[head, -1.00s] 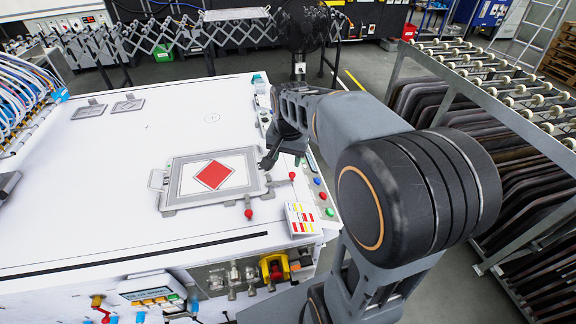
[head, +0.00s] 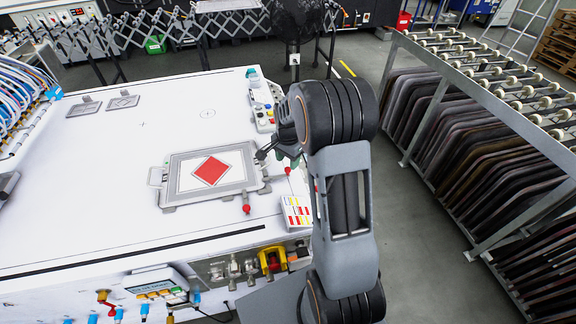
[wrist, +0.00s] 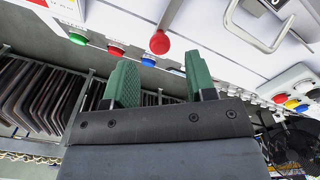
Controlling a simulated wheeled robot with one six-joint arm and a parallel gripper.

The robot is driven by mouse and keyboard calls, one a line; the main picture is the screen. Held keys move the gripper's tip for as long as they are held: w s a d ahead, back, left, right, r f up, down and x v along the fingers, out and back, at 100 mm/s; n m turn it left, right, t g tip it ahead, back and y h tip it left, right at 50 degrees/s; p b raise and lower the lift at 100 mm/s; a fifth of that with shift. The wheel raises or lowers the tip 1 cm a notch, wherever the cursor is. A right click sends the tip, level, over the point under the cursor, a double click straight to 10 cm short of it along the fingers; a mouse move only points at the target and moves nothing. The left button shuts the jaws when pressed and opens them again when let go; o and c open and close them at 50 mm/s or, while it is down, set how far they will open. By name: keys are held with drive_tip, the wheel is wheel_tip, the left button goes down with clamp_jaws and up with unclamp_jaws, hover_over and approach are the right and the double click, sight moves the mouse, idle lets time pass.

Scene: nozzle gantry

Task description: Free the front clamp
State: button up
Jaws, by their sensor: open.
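The flat grey frame (head: 166,204) holding a white sheet with a red diamond lies on the white table. A clamp with a red ball knob (head: 246,209) stands at its front right corner. A second red knob (head: 288,171) is at the frame's right side. My gripper (head: 279,157) is just behind this second knob, partly hidden by my arm. In the wrist view my gripper (wrist: 160,82) has its green fingers apart with nothing between them. A red ball knob (wrist: 160,42) shows beyond the fingertips; I cannot tell for certain which clamp it belongs to.
A card with red and yellow marks (head: 297,212) is at the table's front right. Coloured buttons (wrist: 116,48) line the panel edge below the knob in the wrist view. A roller rack with dark panels (head: 470,130) stands right.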

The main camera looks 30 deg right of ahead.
sight(288, 168)
drive_tip(key=shift+f, duration=1.9)
drive_tip(key=shift+c, duration=0.4)
clamp_jaws()
